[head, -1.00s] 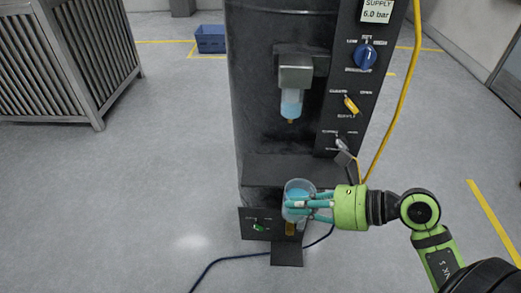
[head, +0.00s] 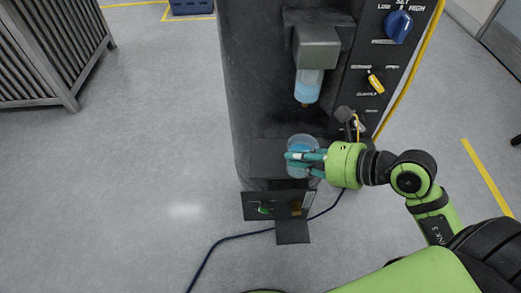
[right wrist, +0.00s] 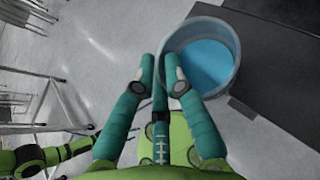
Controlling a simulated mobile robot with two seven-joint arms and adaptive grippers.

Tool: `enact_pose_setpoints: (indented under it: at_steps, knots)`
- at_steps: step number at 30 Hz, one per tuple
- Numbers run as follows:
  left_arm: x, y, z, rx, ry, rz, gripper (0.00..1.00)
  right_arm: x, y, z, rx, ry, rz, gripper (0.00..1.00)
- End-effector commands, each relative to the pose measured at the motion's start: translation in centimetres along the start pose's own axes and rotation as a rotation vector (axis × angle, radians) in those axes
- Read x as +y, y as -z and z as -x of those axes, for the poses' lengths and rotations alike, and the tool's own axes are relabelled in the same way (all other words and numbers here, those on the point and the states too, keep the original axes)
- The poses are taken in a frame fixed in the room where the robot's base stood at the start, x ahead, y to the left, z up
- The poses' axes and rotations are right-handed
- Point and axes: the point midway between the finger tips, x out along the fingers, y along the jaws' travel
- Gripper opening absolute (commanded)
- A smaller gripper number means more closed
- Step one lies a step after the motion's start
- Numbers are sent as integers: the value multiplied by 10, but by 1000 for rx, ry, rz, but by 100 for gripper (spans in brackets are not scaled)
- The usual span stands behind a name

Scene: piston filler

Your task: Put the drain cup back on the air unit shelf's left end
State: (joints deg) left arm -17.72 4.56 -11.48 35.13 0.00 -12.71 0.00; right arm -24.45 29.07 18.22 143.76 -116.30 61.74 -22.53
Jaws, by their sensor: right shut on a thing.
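The drain cup (head: 301,142) is a clear round cup with blue liquid in it. My right gripper (head: 304,158) is shut on it, with teal fingers across its near side. The air unit shelf (head: 266,158) is a dark ledge behind and left of the cup. The cup overlaps the shelf in the head view; whether it touches is not clear. In the right wrist view, the cup (right wrist: 207,57) looks upright, beside the fingertips (right wrist: 160,72), with the dark shelf (right wrist: 285,75) at right. My left gripper is out of view.
The filter bowl (head: 308,85) hangs above the cup. A control panel with a blue knob (head: 398,26) and yellow lever (head: 375,82) stands right of it. A lower panel with a green lever (head: 264,210) sits below the shelf. A dark hose (head: 222,245) crosses the floor.

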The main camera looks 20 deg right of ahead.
Motion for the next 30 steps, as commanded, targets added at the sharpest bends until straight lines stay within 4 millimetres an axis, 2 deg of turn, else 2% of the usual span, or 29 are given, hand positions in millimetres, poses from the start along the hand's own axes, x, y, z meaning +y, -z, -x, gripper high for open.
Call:
enact_pose_setpoints:
  at_steps: [3,4,6,9,13,17,24,30]
  knots:
    - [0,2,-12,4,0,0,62,0,-10,-21,-7,1,6,0]
    - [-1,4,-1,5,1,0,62,0,-19,-25,-8,0,-1,0]
    - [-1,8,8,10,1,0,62,1,-30,-41,-6,-2,-2,0]
    - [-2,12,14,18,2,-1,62,1,-38,-62,-4,-2,-4,0]
    - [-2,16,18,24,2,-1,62,1,-44,-79,-1,-1,-3,0]
    - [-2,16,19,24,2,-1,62,1,-42,-86,2,0,-3,0]
    - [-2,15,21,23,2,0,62,1,-15,-100,2,0,-5,0]
    - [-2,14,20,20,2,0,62,0,-13,-101,1,0,0,0]
